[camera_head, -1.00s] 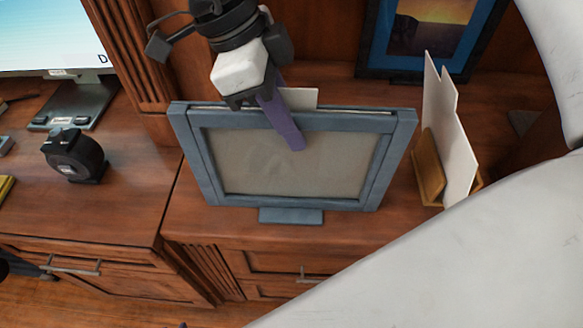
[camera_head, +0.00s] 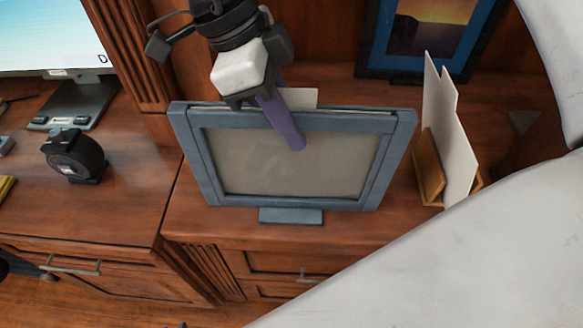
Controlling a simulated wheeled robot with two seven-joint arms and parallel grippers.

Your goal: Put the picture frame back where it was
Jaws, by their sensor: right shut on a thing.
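A blue-grey picture frame (camera_head: 377,170) with a blank grey-beige panel stands upright over the wooden cabinet top, near its front edge. Its small foot (camera_head: 291,216) shows below the lower edge. I cannot tell whether the foot touches the wood. My right gripper (camera_head: 290,130) comes from above and is shut on the top edge of the frame, left of its right half. One purple finger lies over the front panel. The other finger is hidden behind the frame. My left gripper is not in view.
A second picture frame (camera_head: 373,60) with a sunset picture stands at the back. A wooden letter holder (camera_head: 432,170) with white cards stands close on the right. A black tape dispenser (camera_head: 75,157) and a monitor (camera_head: 50,36) are on the left desk. My white arm covers the lower right.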

